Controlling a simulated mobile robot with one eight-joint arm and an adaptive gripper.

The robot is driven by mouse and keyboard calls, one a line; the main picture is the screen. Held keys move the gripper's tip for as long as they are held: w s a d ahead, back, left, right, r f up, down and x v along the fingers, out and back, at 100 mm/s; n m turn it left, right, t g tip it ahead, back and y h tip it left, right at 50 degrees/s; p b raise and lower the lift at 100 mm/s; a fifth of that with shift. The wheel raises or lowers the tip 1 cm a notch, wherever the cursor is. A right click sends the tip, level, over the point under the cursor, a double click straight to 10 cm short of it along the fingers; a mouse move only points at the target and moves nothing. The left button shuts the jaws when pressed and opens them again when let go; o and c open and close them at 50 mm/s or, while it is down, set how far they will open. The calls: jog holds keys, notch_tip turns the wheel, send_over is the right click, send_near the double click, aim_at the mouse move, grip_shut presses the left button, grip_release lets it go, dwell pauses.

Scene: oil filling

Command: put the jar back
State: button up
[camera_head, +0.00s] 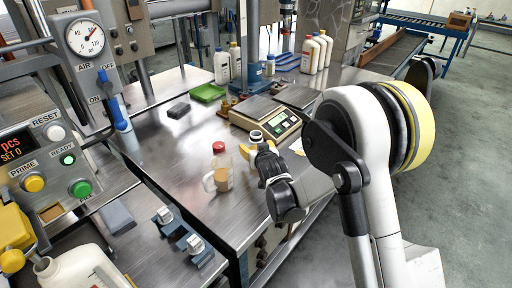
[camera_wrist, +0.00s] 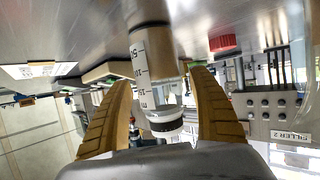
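The jar (camera_wrist: 153,72) is a pale, translucent cylinder with dark scale marks and a white rim with a black band. It sits between the two tan fingers of my gripper (camera_wrist: 162,85), in an upside-down wrist view. Narrow gaps seem to show beside it, so I cannot tell whether the fingers press on it. In the head view my gripper (camera_head: 257,150) is above the steel table, just in front of the scale, with the jar's round top (camera_head: 255,136) showing between the fingers. The jar's lower part is hidden there; I cannot tell whether it touches the table.
A red-capped clear jug (camera_head: 219,172) stands left of my gripper. The weighing scale (camera_head: 268,119) is just behind. A green tray (camera_head: 208,92), a dark block (camera_head: 178,111) and white bottles (camera_head: 221,68) are farther back. The filler panel (camera_head: 50,165) stands left.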

jog(key=shift+r, duration=0.2)
jog(key=p+v, duration=0.4)
jog(key=v, duration=0.8)
jog(key=s+d+r+m+g+h, duration=0.2)
jog(key=s+d+r+g, duration=0.1)
jog(key=s+d+r, duration=0.9)
jog(key=s+d+g, duration=0.1)
jog(key=s+d, duration=0.1)
jog(key=s, duration=0.3)
jog(key=s+d+f+g, duration=0.1)
jog(key=s+d, duration=0.1)
jog(key=s, duration=0.4)
jog(key=s+d+g+h, duration=0.1)
jog(key=s+d, duration=0.2)
jog(key=s, duration=0.2)
jog(key=shift+s+f+m, duration=0.2)
jog(key=shift+f+m, duration=0.1)
jog(key=shift+f, duration=0.05)
